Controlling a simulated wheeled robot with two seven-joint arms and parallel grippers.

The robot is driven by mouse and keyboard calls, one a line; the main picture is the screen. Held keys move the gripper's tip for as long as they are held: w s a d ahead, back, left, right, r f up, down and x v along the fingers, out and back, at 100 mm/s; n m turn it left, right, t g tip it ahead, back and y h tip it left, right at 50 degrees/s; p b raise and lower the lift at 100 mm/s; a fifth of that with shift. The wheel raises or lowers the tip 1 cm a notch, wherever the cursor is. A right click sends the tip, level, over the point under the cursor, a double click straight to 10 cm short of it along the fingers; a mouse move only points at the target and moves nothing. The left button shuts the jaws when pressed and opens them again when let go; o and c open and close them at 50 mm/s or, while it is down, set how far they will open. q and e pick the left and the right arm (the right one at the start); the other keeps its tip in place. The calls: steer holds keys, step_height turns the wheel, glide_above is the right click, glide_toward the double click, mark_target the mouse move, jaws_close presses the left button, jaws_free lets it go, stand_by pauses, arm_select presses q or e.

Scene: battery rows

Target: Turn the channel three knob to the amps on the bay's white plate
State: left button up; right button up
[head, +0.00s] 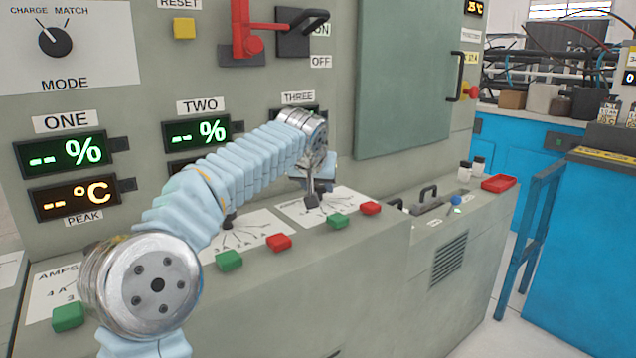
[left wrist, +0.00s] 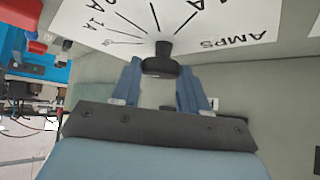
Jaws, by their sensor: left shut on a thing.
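The channel three plate is white with fan lines, amp numbers and the word AMPS; it shows in the head view (head: 345,199) below the THREE sign (head: 298,97) and close up, upside down, in the left wrist view (left wrist: 222,18). Its black knob (left wrist: 161,66) stands between my left fingertips in the left wrist view. My left gripper (head: 311,192) reaches down over the plate and is shut on the knob; its fingers also show in the left wrist view (left wrist: 160,82). The arm and gripper partly hide the plate in the head view. The knob's pointer direction is not clear. My right gripper is not in view.
Green (head: 337,221) and red (head: 370,208) buttons sit on the ledge in front of the plate. The channel two plate (head: 262,230) lies to the left, partly behind my arm. A red lever (head: 240,30) is above. A red tray (head: 498,183) and small bottles stand to the right.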

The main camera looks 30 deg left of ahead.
arm_select(q)
steer(key=m+h+p, duration=0.2)
steer(key=m, duration=0.1)
steer(key=shift+a+r+t, duration=0.1)
steer(key=shift+a+t, duration=0.1)
steer(key=shift+t, duration=0.1)
steer(key=shift+m+h+p, duration=0.5)
steer(key=shift+m+h, duration=0.5)
steer(key=shift+m, duration=0.1)
steer(key=o, duration=1)
steer(key=v, duration=1.3)
steer(key=shift+s+a+r, duration=0.2)
steer(key=shift+s, duration=0.1)
